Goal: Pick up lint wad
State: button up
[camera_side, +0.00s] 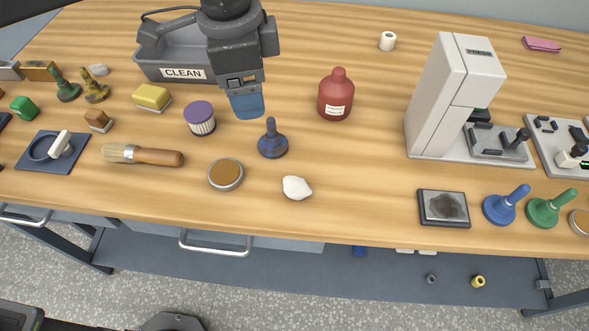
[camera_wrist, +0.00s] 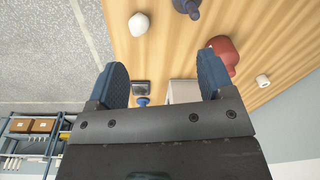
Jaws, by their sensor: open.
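The lint wad (camera_side: 297,187) is a small white lump on the wooden table, near the front edge in the side view. In the wrist view the lint wad (camera_wrist: 139,24) shows near the top, beyond the fingers and left of centre. My gripper (camera_side: 247,104) hangs above the table, up and to the left of the wad in the side view, with its blue fingers apart from it. In the wrist view my gripper (camera_wrist: 163,78) has its two blue fingers spread wide with nothing held between them.
A dark blue handled stamp (camera_side: 272,141) stands between my gripper and the wad. A round brown-topped tin (camera_side: 225,174) is left of the wad. A red bottle (camera_side: 336,97) stands behind. A grey tray marked CLEAN (camera_side: 150,69) is at back left.

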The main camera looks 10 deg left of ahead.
jog(key=s+d+f+m, duration=0.3)
jog(key=d+f, duration=0.3)
jog(key=d, duration=0.2)
send_over(298, 184)
jog(key=shift+g+y, duration=0.3)
jog(key=f, duration=0.8)
jog(key=shift+w+d+f, duration=0.1)
jog(key=shift+w+d, duration=0.05)
jog(key=shift+d, duration=0.1)
jog(key=shift+a+f, duration=0.15)
jog(key=shift+f, duration=1.35)
jog(key=shift+a+f, duration=0.15)
jog(key=shift+f, duration=1.35)
jog(key=c, duration=1)
jog(key=shift+r, duration=0.15)
